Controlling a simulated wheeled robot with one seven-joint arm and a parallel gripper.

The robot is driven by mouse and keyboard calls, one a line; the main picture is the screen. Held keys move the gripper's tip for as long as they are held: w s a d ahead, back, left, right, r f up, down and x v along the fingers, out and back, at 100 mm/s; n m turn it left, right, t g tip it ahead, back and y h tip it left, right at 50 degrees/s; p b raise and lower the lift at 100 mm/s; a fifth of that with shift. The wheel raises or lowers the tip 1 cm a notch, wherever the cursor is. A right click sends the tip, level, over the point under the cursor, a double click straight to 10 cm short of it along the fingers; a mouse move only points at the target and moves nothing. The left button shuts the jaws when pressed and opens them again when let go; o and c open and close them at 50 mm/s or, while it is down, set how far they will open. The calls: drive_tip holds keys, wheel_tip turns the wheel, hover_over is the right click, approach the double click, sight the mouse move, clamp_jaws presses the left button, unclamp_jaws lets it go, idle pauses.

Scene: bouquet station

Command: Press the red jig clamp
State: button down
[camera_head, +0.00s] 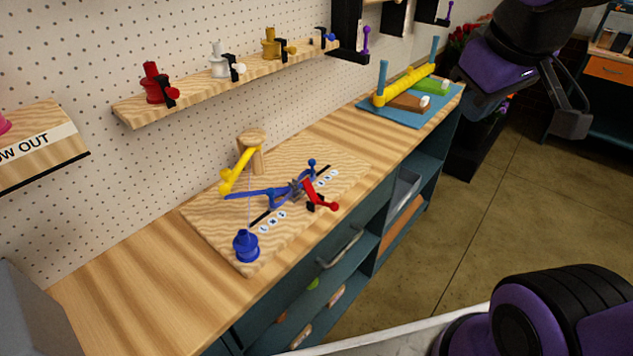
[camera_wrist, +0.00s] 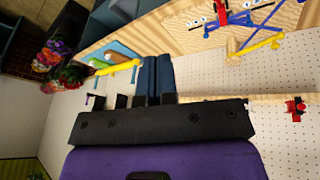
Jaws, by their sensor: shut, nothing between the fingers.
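The red jig clamp (camera_head: 313,190) is a small red lever with a red tip and a black block beside it. It sits at the right front of a wooden board (camera_head: 215,205) on the bench, next to a blue jig (camera_head: 262,194). In the wrist view the clamp (camera_wrist: 222,12) shows at the top edge, partly cut off. My gripper (camera_head: 583,122) is raised at the upper right in the head view, well away from the clamp and beyond the bench's front edge. In the wrist view its dark fingers (camera_wrist: 157,75) are together, with nothing between them.
A yellow arm (camera_head: 238,170) on a wooden post and a blue spool (camera_head: 246,246) stand on the board. A shelf (camera_head: 215,85) with coloured spools runs along the pegboard behind. A blue mat (camera_head: 398,114) with a yellow bar lies at the bench's far end. Flowers (camera_wrist: 62,65) stand beyond.

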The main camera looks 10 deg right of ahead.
drive_tip(key=w+a+f+n+g+y, duration=0.1)
drive_tip(key=w+a+f+n+y, duration=0.2)
drive_tip(key=w+f+n, duration=0.6)
drive_tip(key=w+a+f+n+g+y, duration=0.2)
drive_tip(key=w+a+f+n, duration=0.5)
drive_tip(key=n, duration=0.6)
drive_tip(key=shift+w+f+g+y, duration=0.3)
drive_tip(key=shift+w+f+y, duration=0.7)
drive_tip(key=shift+w, duration=0.25)
drive_tip(key=shift+f, duration=0.2)
approach(310, 190)
wheel_tip(310, 190, down, 3)
drive_tip(key=s+a, duration=0.1)
drive_tip(key=s, duration=0.1)
drive_tip(key=shift+w+a+f, duration=0.65)
drive_tip(key=shift+a+f, duration=0.05)
drive_tip(key=shift+f, duration=0.15)
drive_tip(key=shift+w+a+f, duration=0.35)
drive_tip(key=shift+w+f, duration=0.05)
drive_tip(key=shift+w, duration=0.15)
